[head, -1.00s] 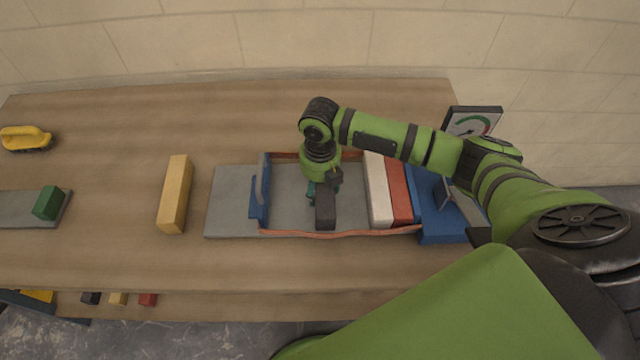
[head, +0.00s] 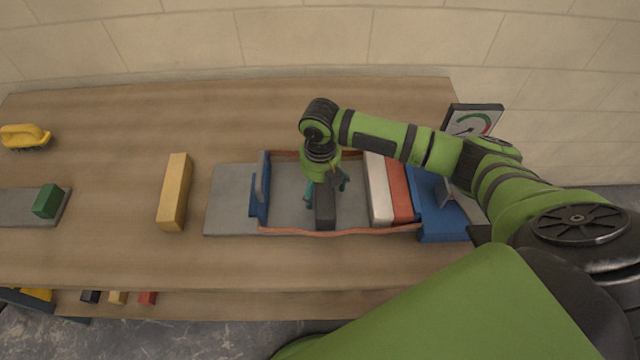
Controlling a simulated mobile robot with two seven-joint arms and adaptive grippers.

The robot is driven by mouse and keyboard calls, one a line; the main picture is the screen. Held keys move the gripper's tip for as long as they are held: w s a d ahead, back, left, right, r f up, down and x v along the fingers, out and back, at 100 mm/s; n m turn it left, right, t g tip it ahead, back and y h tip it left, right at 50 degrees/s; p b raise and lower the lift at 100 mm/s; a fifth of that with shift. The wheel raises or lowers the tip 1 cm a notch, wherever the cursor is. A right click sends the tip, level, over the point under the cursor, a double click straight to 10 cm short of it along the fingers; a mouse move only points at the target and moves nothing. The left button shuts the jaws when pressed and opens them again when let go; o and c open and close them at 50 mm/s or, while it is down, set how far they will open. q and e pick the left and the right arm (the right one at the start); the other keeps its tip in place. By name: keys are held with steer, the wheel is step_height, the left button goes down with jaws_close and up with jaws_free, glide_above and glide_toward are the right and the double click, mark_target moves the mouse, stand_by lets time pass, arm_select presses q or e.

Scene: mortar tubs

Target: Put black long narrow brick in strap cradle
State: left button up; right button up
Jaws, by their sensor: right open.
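The black long narrow brick (head: 325,215) lies in the strap cradle (head: 285,187), its long side running front to back on the grey bed. The cradle has an orange strap around it, with a blue end plate at the left and a blue block at the right. A white brick (head: 378,190) and a red brick (head: 398,190) stand side by side at its right end, apart from the black one. My right gripper (head: 327,190) is open over the far part of the black brick, its teal fingers on either side. My left gripper is not in view.
A yellow long brick (head: 174,192) lies on the table left of the cradle. A green block (head: 48,202) sits on a grey plate at far left, with a yellow tool (head: 25,137) behind. A dial gauge (head: 473,121) stands at the back right.

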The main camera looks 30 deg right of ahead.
steer(key=shift+f, duration=0.1)
step_height(320, 180, up, 12)
steer(key=shift+r, duration=0.1)
stand_by(0.4)
